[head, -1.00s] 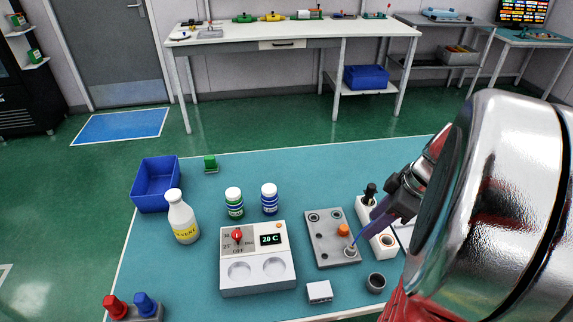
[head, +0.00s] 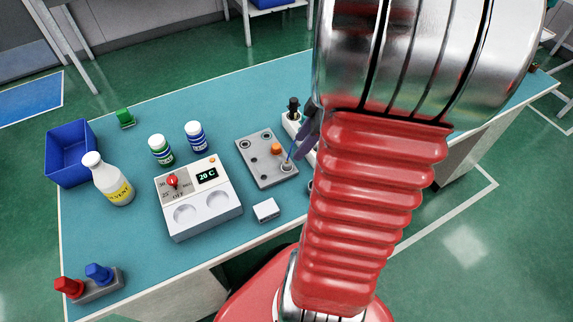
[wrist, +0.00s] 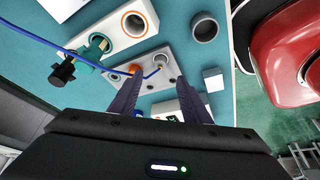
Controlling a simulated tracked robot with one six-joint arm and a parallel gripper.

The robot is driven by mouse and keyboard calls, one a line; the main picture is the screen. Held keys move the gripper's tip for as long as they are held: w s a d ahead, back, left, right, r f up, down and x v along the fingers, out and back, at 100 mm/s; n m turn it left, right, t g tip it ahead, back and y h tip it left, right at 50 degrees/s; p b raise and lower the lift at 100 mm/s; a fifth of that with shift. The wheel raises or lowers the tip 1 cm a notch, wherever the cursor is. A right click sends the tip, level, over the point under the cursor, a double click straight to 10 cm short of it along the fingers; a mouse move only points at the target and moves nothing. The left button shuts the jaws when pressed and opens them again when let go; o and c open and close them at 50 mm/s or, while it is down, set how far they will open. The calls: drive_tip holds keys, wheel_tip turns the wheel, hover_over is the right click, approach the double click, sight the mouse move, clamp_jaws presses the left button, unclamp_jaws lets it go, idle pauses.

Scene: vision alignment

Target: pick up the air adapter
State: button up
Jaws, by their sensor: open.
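The air adapter is not certain to me; the likely piece is the dark plug with a teal part, standing in the white holder (head: 312,156). This plug (head: 293,105) shows in the head view beyond the grey plate (head: 254,164). In the wrist view the plug (wrist: 63,70) lies left of my fingers, and the holder has an orange-ringed hole. My gripper (wrist: 158,98) is open and empty, with its fingers pointing over the grey plate and its orange knob (wrist: 136,68). A thin blue line runs across to the plate. In the head view my arm hides part of the holder.
A control box (head: 202,205) reading 20 C, a small white block (head: 266,210), two capped bottles, a solvent bottle (head: 108,180) and a blue bin (head: 70,155) stand on the teal table. A grey cup (wrist: 205,26) is near the plate.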

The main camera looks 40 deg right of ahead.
sight(287, 162)
drive_tip(key=shift+x, duration=1.85)
drive_tip(key=shift+x, duration=2.6)
clamp_jaws()
